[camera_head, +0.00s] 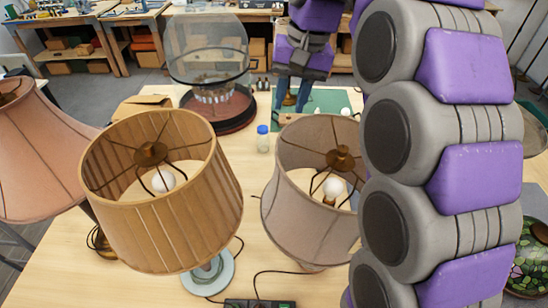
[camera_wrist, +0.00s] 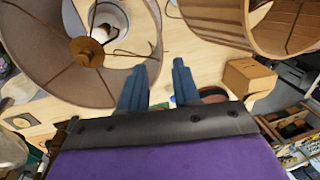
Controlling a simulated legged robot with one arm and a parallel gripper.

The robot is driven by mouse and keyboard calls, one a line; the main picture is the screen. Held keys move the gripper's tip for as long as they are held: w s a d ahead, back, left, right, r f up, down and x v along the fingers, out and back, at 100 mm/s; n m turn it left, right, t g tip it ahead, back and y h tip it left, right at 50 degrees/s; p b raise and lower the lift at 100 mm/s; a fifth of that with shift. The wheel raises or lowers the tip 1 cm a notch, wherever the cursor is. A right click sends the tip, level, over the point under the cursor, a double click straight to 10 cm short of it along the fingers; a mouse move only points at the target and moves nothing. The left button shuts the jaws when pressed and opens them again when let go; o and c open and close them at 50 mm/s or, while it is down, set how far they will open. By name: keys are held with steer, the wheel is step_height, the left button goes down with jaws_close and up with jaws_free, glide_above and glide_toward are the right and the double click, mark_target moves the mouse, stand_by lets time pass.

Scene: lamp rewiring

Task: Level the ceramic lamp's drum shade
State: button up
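A tan pleated drum shade (camera_head: 170,225) sits visibly tilted on a lamp with a pale bluish round base (camera_head: 208,272). A white bulb (camera_head: 163,181) shows inside it. I take this for the ceramic lamp, though most of its body is hidden by the shade. The same shade appears at upper right in the wrist view (camera_wrist: 215,28). My gripper (camera_head: 291,92) is beyond the lamps, pointing down over the back of the table, apart from the shade. In the wrist view its two blue fingers (camera_wrist: 160,82) are parted with nothing between them.
A greyish-pink shade (camera_head: 290,215) stands right of the tan one, and a pink bell shade (camera_head: 45,160) at left. Behind are a glass dome (camera_head: 207,50), a blue-capped bottle (camera_head: 262,140) and a cardboard box (camera_head: 140,104). A black power strip (camera_head: 258,304) lies in front. My arm hides the right side.

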mark_target(274, 156)
steer(key=a+f, duration=0.1)
steer(key=f, duration=0.4)
steer(key=a+f+b, duration=0.1)
steer(key=f, duration=0.5)
steer(key=a+f, duration=0.1)
steer(key=f, duration=0.5)
steer(key=shift+c, duration=0.4)
jaws_close()
stand_by(0.9)
